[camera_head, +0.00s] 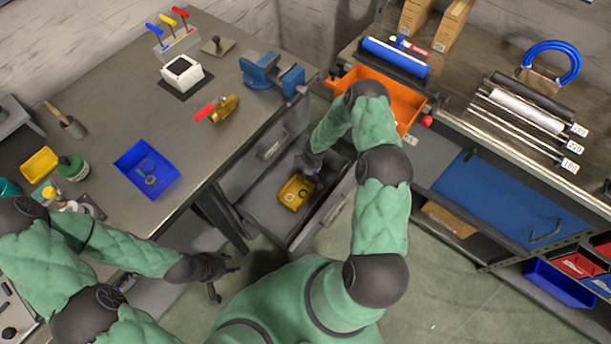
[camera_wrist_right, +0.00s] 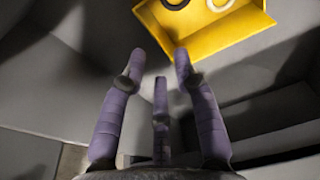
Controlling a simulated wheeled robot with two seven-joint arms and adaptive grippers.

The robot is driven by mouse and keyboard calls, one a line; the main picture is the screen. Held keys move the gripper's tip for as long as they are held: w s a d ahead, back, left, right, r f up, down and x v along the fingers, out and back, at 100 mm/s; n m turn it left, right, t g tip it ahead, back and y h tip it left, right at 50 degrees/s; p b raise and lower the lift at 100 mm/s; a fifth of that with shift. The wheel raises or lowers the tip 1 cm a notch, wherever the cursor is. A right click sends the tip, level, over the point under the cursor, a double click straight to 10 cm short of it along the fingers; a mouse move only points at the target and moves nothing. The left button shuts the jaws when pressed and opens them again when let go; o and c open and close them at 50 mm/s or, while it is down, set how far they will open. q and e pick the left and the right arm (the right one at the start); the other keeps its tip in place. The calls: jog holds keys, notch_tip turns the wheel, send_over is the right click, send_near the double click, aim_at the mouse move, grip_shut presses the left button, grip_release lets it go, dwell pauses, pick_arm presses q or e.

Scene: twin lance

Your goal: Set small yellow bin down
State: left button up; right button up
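A small yellow bin (camera_head: 284,197) sits in the open grey drawer (camera_head: 262,208) under the left workbench. It holds a dark ring and a pale ring. In the right wrist view the bin (camera_wrist_right: 222,38) lies just beyond my fingertips, with its near corner towards them. My right gripper (camera_head: 309,168) reaches into the drawer at the bin's upper right side; its fingers (camera_wrist_right: 160,65) are spread with nothing between them. My left gripper (camera_head: 228,281) is open and empty, low in front of the left workbench. Whether the right fingertips touch the bin is unclear.
Another yellow bin (camera_head: 39,164) and a blue bin (camera_head: 133,173) stand on the left workbench (camera_head: 110,118). An orange bin (camera_head: 408,102) stands on the right bench beside my right arm. The drawer's walls closely surround my right gripper.

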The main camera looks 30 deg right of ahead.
notch_tip(320, 180, up, 6)
jog(key=p, duration=0.2)
jog(key=s+a+r+m+y, duration=0.1)
jog(key=s+a+r+y, duration=0.1)
jog(key=s+a, duration=0.45)
jog(key=s+a+r+m+y, duration=0.1)
jog(key=s+a+m, duration=0.15)
jog(key=a, duration=0.65)
jog(key=s+a+r+m, duration=0.1)
jog(key=s+a+r, duration=0.1)
jog(key=s, duration=0.4)
jog(key=s+a+r+m+g, duration=0.1)
jog(key=s+a+r+m, duration=0.1)
jog(key=s+a, duration=0.2)
jog(key=shift+s+r, duration=0.35)
jog(key=shift+s, duration=0.7)
jog(key=shift+d, duration=0.15)
